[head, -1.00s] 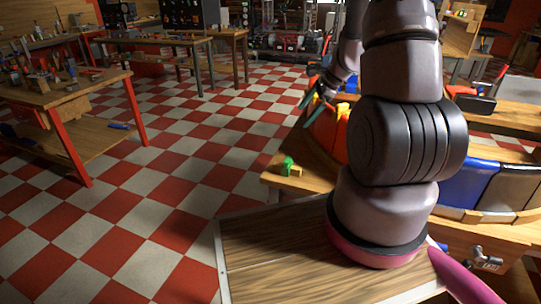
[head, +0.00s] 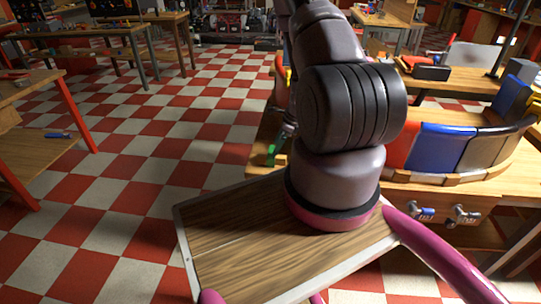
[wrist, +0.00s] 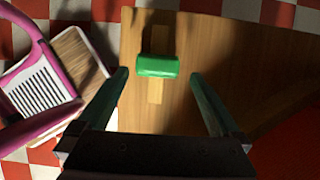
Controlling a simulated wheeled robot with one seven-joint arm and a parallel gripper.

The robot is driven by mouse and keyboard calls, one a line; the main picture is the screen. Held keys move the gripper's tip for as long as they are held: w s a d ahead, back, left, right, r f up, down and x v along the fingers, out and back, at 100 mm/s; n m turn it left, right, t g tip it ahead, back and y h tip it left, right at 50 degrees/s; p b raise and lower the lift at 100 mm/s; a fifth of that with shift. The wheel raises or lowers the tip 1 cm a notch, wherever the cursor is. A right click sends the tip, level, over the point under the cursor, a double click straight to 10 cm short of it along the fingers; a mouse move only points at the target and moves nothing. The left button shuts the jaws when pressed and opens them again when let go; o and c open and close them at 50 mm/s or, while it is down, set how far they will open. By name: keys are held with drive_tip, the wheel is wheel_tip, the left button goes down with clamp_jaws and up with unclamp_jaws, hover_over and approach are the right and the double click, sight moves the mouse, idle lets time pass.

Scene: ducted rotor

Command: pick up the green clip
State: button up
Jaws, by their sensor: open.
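The green clip (wrist: 158,66) lies near the corner of a wooden table (wrist: 220,75), across a tan wooden piece (wrist: 155,92). In the head view a small part of the green clip (head: 271,154) shows at the table's left edge, beside my arm. My gripper (wrist: 158,80) is open and empty in the wrist view. Its two dark green fingers stand apart, one to each side of the clip's line, with the clip between and slightly beyond the tips. In the head view my gripper is mostly hidden behind my arm.
Curved red, blue and grey panels (head: 448,145) stand on the table to the right of my arm. A drawer unit with clamps (head: 440,214) is below them. Another workbench (head: 50,130) stands at the left. The checkered floor (head: 130,150) between is clear.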

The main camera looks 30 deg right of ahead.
sight(271, 149)
drive_tip(key=x, duration=0.5)
drive_tip(key=shift+a+f, duration=0.1)
drive_tip(key=shift+a, duration=0.15)
drive_tip(key=c, duration=1.2)
drive_tip(key=shift+c, duration=0.2)
wheel_tip(271, 149, up, 15)
